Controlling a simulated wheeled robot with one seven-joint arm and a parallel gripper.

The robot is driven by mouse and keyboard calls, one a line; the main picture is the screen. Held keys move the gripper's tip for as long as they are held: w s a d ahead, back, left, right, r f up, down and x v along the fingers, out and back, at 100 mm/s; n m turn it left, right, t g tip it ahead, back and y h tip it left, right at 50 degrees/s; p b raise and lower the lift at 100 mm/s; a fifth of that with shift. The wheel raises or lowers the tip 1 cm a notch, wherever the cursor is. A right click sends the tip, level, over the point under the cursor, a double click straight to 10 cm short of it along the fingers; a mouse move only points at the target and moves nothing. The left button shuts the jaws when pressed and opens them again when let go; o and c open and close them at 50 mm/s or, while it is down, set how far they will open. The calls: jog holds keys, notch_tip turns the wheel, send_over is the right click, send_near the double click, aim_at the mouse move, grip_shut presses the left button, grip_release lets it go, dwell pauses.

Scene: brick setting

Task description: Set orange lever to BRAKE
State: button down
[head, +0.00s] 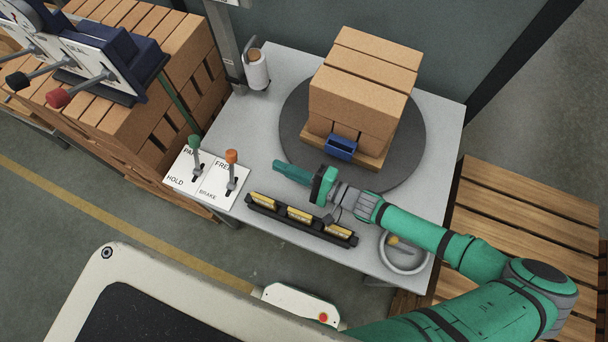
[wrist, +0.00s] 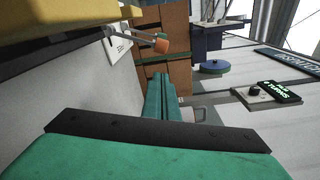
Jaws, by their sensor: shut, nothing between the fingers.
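The orange lever (head: 232,157) stands on a white plate (head: 222,196) at the table's left front corner. The plate reads FREE at its upper end and BRAKE at its lower end. The lever's knob appears by the FREE end; its exact setting is hard to tell. In the wrist view the orange knob (wrist: 161,46) shows beyond and above my fingertips. My gripper (head: 278,165) is shut and empty, to the right of the lever and apart from it, pointing left. Its green fingers (wrist: 160,82) lie together in the wrist view.
A green lever (head: 194,142) on a PARK/HOLD plate (head: 182,178) stands just left. A black rack with yellow blocks (head: 299,214) lies along the front edge. A round turntable (head: 292,123) carries stacked bricks (head: 360,92) behind my gripper.

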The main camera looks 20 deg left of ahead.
jog(key=d, duration=0.6)
jog(key=shift+s+d, duration=0.15)
